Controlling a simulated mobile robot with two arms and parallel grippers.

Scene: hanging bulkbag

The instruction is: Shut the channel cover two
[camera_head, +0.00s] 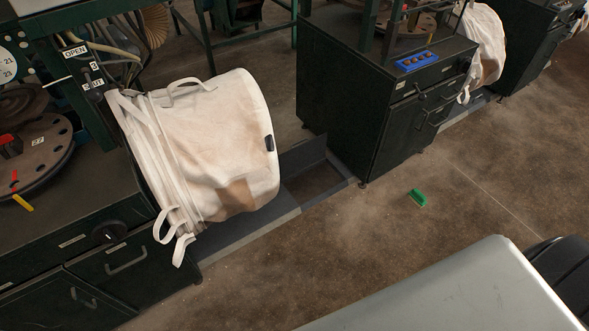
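A floor channel (318,184) runs along the foot of the green machines, beside and beyond the white bulk bag. A dark cover plate (303,157) stands raised at the channel's back edge, and a brown recess shows open in front of it. A flat dark grey strip (235,232) lies along the channel below the bag. I see no number on any cover, so I cannot tell which is cover two. The bag hides part of the channel and perhaps part of the raised plate. Neither of my grippers is in view.
The stained white bulk bag (215,150) hangs tilted over the channel. Dark green cabinets (385,110) stand right of it, and another with handles (120,262) stands left. The brown floor in front is otherwise clear.

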